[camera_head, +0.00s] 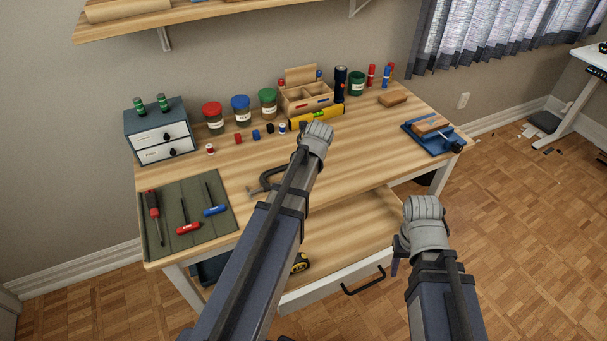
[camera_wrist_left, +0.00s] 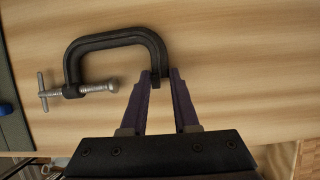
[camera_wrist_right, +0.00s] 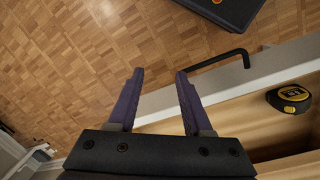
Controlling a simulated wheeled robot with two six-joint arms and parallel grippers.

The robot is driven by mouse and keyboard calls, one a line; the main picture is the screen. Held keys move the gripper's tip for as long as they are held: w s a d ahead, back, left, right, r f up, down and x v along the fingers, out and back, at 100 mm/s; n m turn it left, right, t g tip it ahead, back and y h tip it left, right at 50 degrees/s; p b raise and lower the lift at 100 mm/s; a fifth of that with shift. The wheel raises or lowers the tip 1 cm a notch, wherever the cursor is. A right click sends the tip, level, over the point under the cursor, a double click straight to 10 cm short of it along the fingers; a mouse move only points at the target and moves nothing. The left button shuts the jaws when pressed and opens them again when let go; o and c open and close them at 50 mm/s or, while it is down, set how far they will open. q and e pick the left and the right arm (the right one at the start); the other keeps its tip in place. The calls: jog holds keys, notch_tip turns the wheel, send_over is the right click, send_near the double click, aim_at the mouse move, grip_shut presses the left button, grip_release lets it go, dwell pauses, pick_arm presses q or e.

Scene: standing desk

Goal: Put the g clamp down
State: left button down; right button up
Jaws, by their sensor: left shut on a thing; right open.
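The g clamp (camera_head: 266,180) is a dark C-shaped frame with a silver screw, over the desktop (camera_head: 325,155) near its front edge, right of the green mat. In the left wrist view my left gripper (camera_wrist_left: 160,76) is shut on one end of the clamp's frame (camera_wrist_left: 112,42); the screw points left. I cannot tell whether the clamp touches the wood. My left arm hides this gripper in the head view. My right gripper (camera_wrist_right: 157,75) is open and empty, out by the drawer front.
The drawer (camera_head: 340,240) is pulled out, with a tape measure (camera_head: 300,262) inside and a black handle (camera_head: 363,281). Jars, an organizer and a spirit level (camera_head: 325,117) line the back; a blue vise (camera_head: 433,136) stands right. The desk's middle-right is clear.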

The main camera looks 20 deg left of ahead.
pick_arm(q)
jog(key=c, duration=1.1)
grip_release()
jog(key=o, duration=0.4)
jog(key=p+v, duration=1.1)
jog(key=v, duration=0.1)
jog(key=shift+s+d+f+n+g+h, duration=0.25)
jog(key=shift+s+d+n+g+h, duration=0.2)
jog(key=shift+s+d+n, duration=2.7)
jog(key=shift+s+d+f+n+g+h, duration=0.3)
jog(key=shift+s+d+n+g, duration=0.25)
jog(key=shift+s+d+n, duration=2.6)
jog(key=shift+s+d+f+n+g+h, duration=0.35)
jog(key=shift+s+d+n, duration=1.4)
jog(key=shift+d+n, duration=2.7)
